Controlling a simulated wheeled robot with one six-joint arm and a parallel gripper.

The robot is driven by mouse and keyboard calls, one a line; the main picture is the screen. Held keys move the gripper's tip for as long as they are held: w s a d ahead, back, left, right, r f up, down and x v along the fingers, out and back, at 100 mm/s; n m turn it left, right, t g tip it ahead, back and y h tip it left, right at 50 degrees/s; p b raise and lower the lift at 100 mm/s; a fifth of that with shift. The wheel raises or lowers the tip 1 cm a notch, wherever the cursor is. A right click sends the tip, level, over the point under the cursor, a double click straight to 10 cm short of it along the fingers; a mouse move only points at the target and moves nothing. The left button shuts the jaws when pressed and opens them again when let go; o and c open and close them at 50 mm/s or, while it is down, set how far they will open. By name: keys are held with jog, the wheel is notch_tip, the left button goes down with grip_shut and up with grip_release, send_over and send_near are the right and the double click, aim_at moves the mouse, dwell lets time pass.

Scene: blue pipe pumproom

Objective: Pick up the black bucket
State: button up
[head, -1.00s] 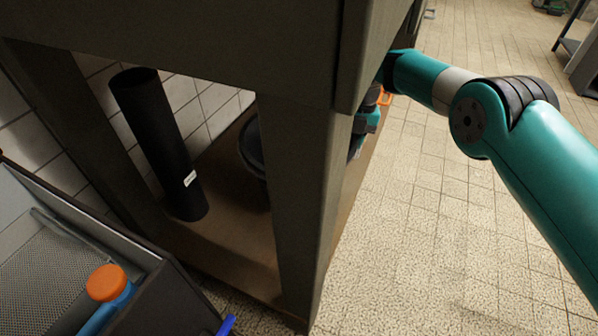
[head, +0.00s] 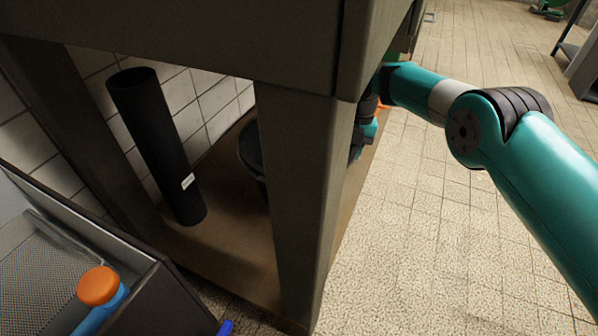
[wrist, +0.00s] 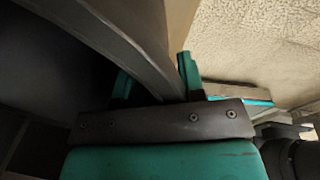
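The black bucket (head: 250,153) stands on the brown lower shelf, mostly hidden behind the grey table leg. In the wrist view its dark inside and curved grey rim (wrist: 125,45) fill the upper left. My gripper (wrist: 155,82) is teal, with one finger on the inner side of the rim and one on the outer side. The fingers are apart with the rim between them. I cannot tell whether they touch it. In the head view the gripper is mostly hidden behind the table leg.
A black tube (head: 160,145) with a white label stands on the shelf (head: 225,245). The thick table leg (head: 298,200) is between camera and bucket. A grey bin (head: 150,290) with an orange-capped blue item (head: 98,287) is at lower left. Tiled floor (head: 430,240) at right is clear.

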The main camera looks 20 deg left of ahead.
grip_shut()
dwell(1.5)
